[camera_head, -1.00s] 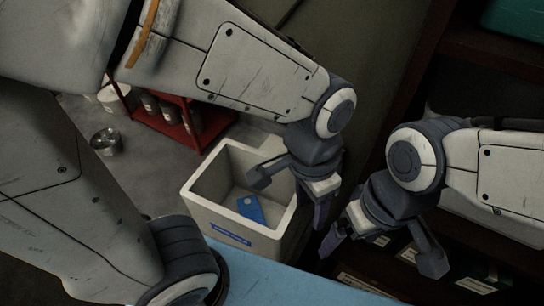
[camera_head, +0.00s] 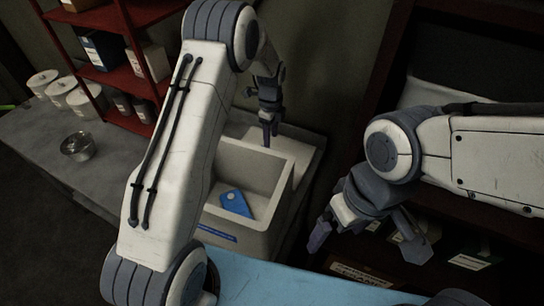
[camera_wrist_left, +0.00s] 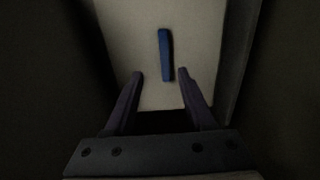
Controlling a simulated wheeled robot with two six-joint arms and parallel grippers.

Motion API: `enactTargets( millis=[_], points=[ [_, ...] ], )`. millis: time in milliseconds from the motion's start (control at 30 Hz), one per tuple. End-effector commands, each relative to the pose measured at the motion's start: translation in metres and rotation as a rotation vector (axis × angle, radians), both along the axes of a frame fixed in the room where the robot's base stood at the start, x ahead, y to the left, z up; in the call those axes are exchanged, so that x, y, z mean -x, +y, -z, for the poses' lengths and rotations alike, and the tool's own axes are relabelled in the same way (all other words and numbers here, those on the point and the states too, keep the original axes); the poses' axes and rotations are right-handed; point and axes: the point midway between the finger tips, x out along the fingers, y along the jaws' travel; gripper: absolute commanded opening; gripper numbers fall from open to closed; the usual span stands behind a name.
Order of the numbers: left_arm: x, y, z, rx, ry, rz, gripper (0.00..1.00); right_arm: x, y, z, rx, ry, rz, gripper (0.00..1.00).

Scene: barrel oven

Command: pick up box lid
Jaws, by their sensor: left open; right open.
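A pale flat panel (camera_wrist_left: 150,40) with a blue bar (camera_wrist_left: 166,55) on it fills the middle of the left wrist view; it looks like the box lid. In the head view a pale slab (camera_head: 304,147) shows behind the open white box (camera_head: 262,168), partly hidden. My left gripper (camera_head: 268,138) points down at the box's far side. In the left wrist view its open fingers (camera_wrist_left: 160,76) stand either side of the bar's near end, with nothing held; the gap to the panel is unclear. My right gripper (camera_head: 368,245) is open and empty at right.
A blue flat piece (camera_head: 237,203) lies inside the box. A light-blue surface (camera_head: 285,285) is in front. A red shelf (camera_head: 120,75), canisters (camera_head: 85,102) and a metal bowl (camera_head: 77,147) are on the left. A dark shelf with boxes (camera_head: 365,275) stands at right.

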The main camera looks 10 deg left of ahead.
Motion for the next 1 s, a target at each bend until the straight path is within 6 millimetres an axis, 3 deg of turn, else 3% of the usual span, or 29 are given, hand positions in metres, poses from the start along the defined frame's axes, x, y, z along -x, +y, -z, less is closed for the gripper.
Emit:
enactTargets(
  millis=[367, 633, 933, 1000],
  points=[
    [-0.003, -0.001, 0.033, 0.000, 0.003, 0.000, 0.55, 0.000, 0.000, -0.019, 0.000, 0.000, 0.001, 1.00],
    [-0.008, 0.000, 0.067, 0.001, 0.002, -0.001, 0.55, 0.000, 0.000, -0.034, 0.000, 0.000, 0.002, 1.00],
    [-0.008, 0.000, 0.072, 0.000, -0.002, -0.001, 0.55, 0.000, 0.000, -0.033, 0.000, 0.000, 0.002, 1.00],
    [-0.008, 0.000, 0.072, 0.000, -0.001, -0.001, 0.28, 0.000, 0.000, -0.033, 0.000, 0.000, 0.002, 1.00]
  ],
)
